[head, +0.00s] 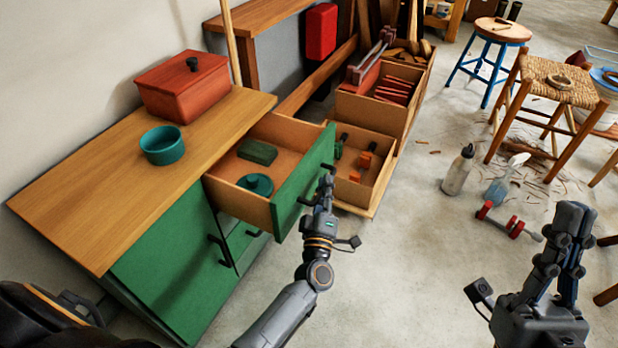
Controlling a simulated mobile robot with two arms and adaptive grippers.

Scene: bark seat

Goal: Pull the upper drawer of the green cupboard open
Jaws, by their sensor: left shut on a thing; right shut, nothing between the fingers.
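The green cupboard (172,285) with a wooden top stands at the left. Its upper drawer (295,195) is pulled well out, and its wooden inside shows. A green block (257,151) and a round teal lid-like piece (256,184) lie in it. My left gripper (326,183) is at the drawer's green front, shut on the drawer handle, which the fingers partly hide. My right gripper (572,215) is shut and empty, held up over the floor at the right, away from the cupboard.
A red box (184,86) and a teal bowl (162,145) stand on the cupboard top. Wooden crates (372,180) with tools stand close behind the open drawer. Bottles (458,171), a red dumbbell-shaped thing (502,221) and stools (556,85) are at the right. The middle floor is clear.

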